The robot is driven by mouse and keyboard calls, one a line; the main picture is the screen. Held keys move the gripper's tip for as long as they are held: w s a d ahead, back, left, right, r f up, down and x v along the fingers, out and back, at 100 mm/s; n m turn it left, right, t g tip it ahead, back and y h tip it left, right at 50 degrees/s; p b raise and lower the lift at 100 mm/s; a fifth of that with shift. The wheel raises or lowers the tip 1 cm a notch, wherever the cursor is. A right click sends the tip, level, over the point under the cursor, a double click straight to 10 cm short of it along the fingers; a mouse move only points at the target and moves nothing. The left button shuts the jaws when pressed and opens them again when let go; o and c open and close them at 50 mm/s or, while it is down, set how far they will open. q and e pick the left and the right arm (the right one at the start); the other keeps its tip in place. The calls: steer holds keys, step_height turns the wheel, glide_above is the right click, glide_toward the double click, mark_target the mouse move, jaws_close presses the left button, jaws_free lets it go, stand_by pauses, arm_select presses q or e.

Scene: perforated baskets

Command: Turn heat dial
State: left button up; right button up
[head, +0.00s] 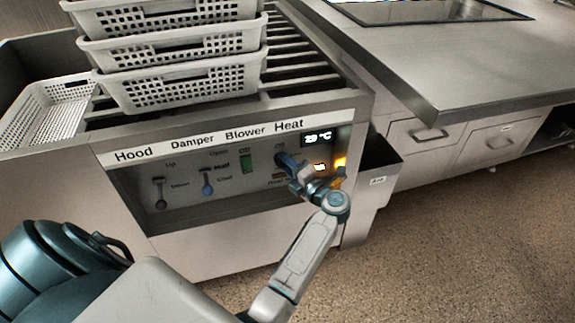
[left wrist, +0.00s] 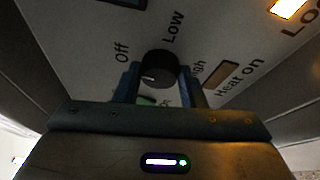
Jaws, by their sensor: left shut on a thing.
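The heat dial (left wrist: 158,66) is a round black knob on the grey control panel, with Off, Low and High labels around it. A small white mark shows on its lower left side in the left wrist view. My left gripper (left wrist: 160,80) is shut on the dial, with one blue finger on each side of it. In the head view my left gripper (head: 294,168) is at the panel below the Heat label and hides most of the dial. My right gripper is not in view.
The panel (head: 225,188) also has Hood and Damper levers, a green Blower switch (head: 247,162) and a lit temperature display (head: 318,137). White perforated baskets (head: 185,84) are stacked above. A grey bin (head: 378,172) hangs right of the panel. The floor at right is clear.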

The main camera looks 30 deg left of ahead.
arm_select(q)
steer(key=shift+n, duration=0.3)
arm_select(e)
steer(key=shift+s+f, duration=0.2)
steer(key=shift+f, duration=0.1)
arm_select(q)
steer(key=o, duration=1)
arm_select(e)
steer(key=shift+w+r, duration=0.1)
arm_select(q)
steer(key=shift+d+h, duration=0.15)
steer(key=shift+h, duration=0.15)
